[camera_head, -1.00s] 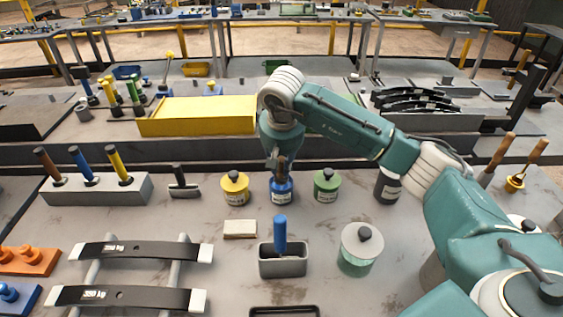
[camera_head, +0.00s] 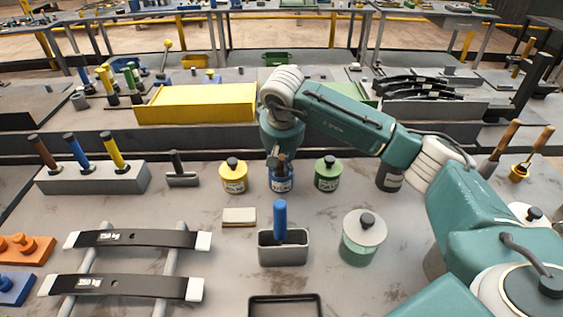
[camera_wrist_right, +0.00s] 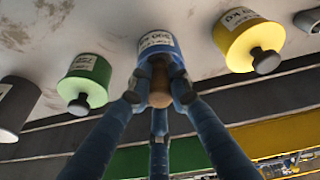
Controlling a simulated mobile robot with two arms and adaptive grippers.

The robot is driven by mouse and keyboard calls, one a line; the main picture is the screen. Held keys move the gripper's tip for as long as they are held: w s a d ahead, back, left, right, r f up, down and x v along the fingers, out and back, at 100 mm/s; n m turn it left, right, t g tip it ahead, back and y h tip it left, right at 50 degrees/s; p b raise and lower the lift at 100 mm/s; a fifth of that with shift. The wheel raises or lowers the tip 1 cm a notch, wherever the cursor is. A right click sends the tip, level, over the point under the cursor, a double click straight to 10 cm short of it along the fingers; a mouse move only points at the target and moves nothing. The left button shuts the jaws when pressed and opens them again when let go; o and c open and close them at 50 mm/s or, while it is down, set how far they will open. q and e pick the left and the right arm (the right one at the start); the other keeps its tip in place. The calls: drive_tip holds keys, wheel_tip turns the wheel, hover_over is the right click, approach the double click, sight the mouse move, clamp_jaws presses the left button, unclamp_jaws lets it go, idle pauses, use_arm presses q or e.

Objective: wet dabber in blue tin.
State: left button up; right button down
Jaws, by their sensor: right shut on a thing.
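The blue tin (camera_head: 281,184) stands on the table between a yellow and a green tin. Whether the lid is lifted cannot be told. My left gripper is out of view.
The yellow tin (camera_head: 233,180) and green tin (camera_head: 327,177) stand close on either side. A pale block (camera_head: 239,217) lies left, a dark tray (camera_head: 285,306) in front. Black springs (camera_head: 130,238) lie on a rack.

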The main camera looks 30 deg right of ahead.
idle(0.5)
drive_tip(key=shift+r+p, duration=1.65)
drive_tip(key=shift+r, duration=1)
drive_tip(key=shift+r+p, duration=1.3)
drive_tip(key=shift+r, duration=0.75)
